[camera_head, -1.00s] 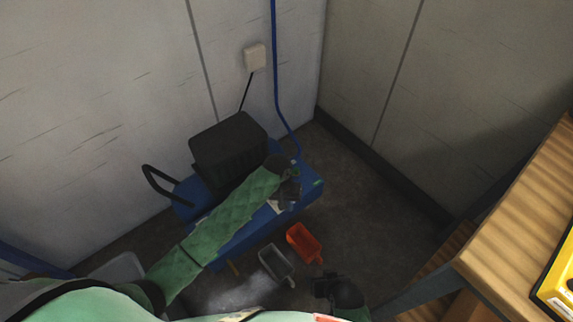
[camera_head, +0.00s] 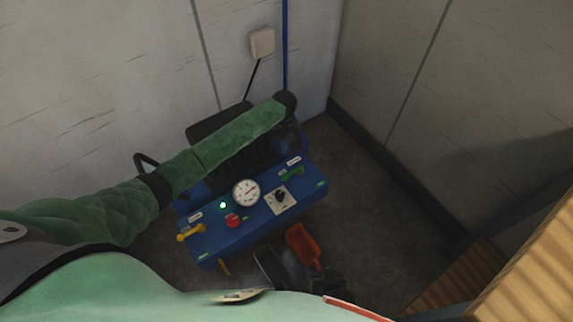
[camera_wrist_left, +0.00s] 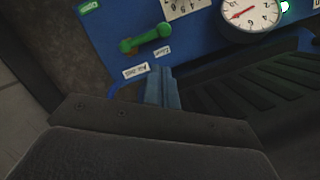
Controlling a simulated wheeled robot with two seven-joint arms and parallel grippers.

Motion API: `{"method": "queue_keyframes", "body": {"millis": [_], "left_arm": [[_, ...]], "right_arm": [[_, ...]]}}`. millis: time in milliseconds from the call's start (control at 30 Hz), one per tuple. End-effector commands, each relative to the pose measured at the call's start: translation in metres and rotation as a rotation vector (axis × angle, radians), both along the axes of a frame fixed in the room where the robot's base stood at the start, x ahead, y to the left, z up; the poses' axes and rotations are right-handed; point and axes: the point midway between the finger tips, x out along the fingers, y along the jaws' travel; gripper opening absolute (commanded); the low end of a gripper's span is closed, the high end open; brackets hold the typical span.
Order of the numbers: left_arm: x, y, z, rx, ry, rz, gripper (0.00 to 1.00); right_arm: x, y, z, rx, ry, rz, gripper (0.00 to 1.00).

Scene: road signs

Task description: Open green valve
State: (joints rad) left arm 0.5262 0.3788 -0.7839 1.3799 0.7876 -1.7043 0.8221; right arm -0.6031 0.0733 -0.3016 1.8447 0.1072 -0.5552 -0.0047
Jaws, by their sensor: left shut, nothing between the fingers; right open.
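The green valve handle (camera_head: 292,174) sits at the right end of the blue machine's panel (camera_head: 235,232), beside small white labels. It also shows in the left wrist view (camera_wrist_left: 145,40), as a green lever with a rounded knob. My left gripper (camera_head: 299,143) is shut and empty, just behind the valve on the wall side. In the left wrist view its closed fingertips (camera_wrist_left: 162,75) are close to the labels and apart from the lever in the picture. My right gripper (camera_head: 325,282) is low in the head view, dark and partly hidden, and it is open.
The panel also carries a gauge (camera_head: 246,192), a lit green lamp (camera_head: 223,205), a red button (camera_head: 233,221), a black knob (camera_head: 281,197) and a yellow handle (camera_head: 190,232). A red scoop (camera_head: 303,243) lies on the floor. A wooden table (camera_head: 530,262) stands at right.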

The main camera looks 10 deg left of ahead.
Motion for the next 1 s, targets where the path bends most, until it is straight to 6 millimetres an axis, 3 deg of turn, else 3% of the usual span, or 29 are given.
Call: {"method": "queue_keyframes", "body": {"millis": [367, 1000], "left_arm": [[-0.001, -0.001, -0.004, 0.000, 0.001, -0.001, 0.00], [-0.021, -0.005, -0.089, 0.000, 0.001, -0.001, 0.00]], "right_arm": [[0.000, 0.000, 0.000, 0.000, 0.001, 0.000, 0.63], [-0.001, 0.001, -0.008, 0.001, -0.002, -0.001, 0.63]]}}
